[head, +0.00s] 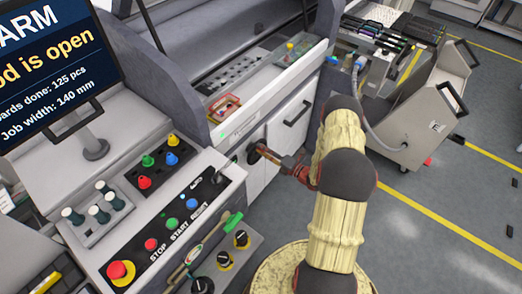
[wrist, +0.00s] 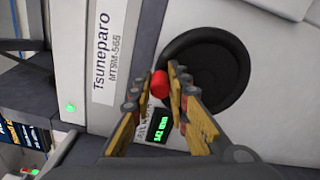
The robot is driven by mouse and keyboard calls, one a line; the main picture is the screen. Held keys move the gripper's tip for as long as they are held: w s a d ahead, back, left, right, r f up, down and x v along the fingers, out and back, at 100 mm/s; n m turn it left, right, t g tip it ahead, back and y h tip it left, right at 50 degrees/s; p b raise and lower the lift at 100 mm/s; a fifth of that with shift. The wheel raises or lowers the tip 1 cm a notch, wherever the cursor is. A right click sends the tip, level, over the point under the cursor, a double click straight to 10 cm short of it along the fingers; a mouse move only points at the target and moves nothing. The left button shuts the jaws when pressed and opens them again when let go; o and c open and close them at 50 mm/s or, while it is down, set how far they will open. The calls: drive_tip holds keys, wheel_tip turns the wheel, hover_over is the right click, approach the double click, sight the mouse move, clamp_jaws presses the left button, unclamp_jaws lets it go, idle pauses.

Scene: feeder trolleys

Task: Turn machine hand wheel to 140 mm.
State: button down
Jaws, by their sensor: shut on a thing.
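The black hand wheel (wrist: 218,62) is on the pale machine front in the wrist view. My gripper (wrist: 160,82) is shut on the wheel's red knob (wrist: 160,88) at the wheel's left edge. A small green-lit display (wrist: 157,129) below the knob appears to read 142 mm, though it is blurred and tilted. In the head view the wheel (head: 255,154) is partly hidden behind my gripper (head: 266,153). The monitor (head: 52,62) shows "Job width: 140 mm" and an alarm text ending in "is open".
A control panel (head: 165,262) with coloured buttons and knobs stands to the left of my arm. A grey trolley (head: 425,112) stands on the right. A name plate (wrist: 101,50) is left of the wheel.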

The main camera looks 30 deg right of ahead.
drive_tip(key=shift+w+d+m, duration=0.15)
drive_tip(key=shift+d+m, duration=0.35)
drive_tip(key=shift+m, duration=0.3)
drive_tip(key=c, duration=1.7)
unclamp_jaws()
drive_tip(key=v, duration=1.2)
